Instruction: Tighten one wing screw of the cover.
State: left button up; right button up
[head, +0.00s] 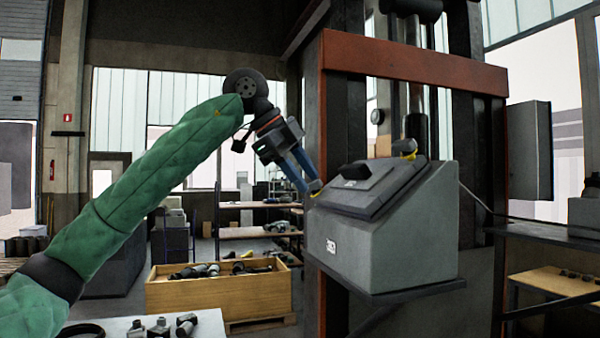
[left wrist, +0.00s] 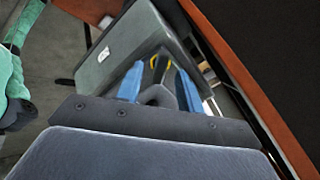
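The grey box (head: 385,235) has a dark sloped cover (head: 365,190) with a black handle (head: 355,170). One yellow wing screw (head: 315,187) is at the cover's left edge, and another yellow wing screw (head: 404,148) is at its far right corner. My left gripper (head: 310,183) has its blue fingers pointing down at the left screw, tips close to it. In the left wrist view the fingers stand apart, with yellow parts of this screw (left wrist: 153,62) between the tips and a visible gap on each side. Contact cannot be told. My right gripper is not in view.
A red-brown frame (head: 415,68) with dark columns stands around and behind the box. A wooden crate (head: 215,296) with parts is low on the left, and a pale table (head: 110,327) with small parts is in front of it. A dark shelf (head: 545,235) is at the right.

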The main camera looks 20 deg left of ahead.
pick_arm(q)
jog(key=shift+b+x, duration=0.5)
jog(key=shift+x, duration=0.55)
grip_shut()
jog(key=shift+m+b, duration=0.3)
jog(key=shift+m, duration=2)
jog(key=m, duration=0.3)
jog(key=shift+b, duration=0.35)
jog(key=shift+m, duration=0.7)
